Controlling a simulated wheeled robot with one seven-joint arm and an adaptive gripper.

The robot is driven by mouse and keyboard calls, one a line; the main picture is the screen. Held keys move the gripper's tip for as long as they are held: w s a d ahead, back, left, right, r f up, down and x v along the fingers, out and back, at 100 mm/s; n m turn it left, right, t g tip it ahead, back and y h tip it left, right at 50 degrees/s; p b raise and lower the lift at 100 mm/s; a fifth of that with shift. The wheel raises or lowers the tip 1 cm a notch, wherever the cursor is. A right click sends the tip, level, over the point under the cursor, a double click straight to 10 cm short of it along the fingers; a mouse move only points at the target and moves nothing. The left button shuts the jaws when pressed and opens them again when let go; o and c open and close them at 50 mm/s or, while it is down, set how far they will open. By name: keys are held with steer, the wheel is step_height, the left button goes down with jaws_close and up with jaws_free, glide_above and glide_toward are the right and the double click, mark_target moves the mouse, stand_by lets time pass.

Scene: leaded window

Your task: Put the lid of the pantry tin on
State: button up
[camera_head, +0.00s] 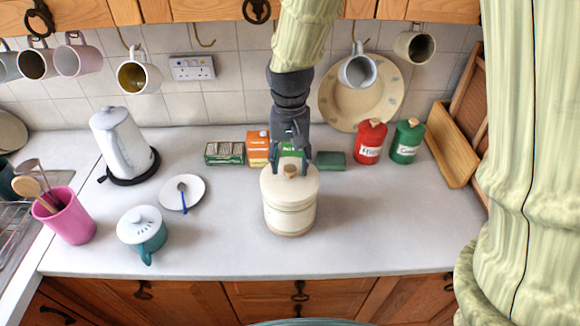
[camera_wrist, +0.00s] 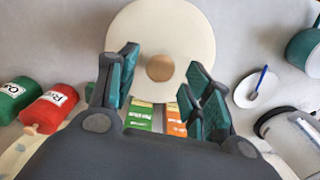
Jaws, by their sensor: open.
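The pantry tin (camera_head: 290,217) is a round cream tin standing upright on the worktop, in the middle of the head view. Its cream lid (camera_head: 271,183) lies over the top, roughly level and centred; I cannot tell whether it is fully seated. The lid has a wooden knob (camera_head: 291,171). My gripper (camera_head: 292,165) is open just above the lid, with its fingers on either side of the knob. In the wrist view, the lid (camera_wrist: 160,25) hides the tin below it, and the knob (camera_wrist: 160,67) shows between the spread fingers of my gripper (camera_wrist: 162,80), apart from them.
Small boxes (camera_head: 257,148) stand behind the tin; red (camera_head: 370,142) and green (camera_head: 407,141) canisters are behind right. A saucer with a spoon (camera_head: 172,194), a teal lidded pot (camera_head: 146,235) and a kettle (camera_head: 118,140) are left. Worktop right of the tin is clear.

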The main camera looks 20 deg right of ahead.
mark_target(290, 168)
step_height(290, 168, up, 10)
steer(key=b, duration=0.2)
steer(key=shift+f, duration=0.25)
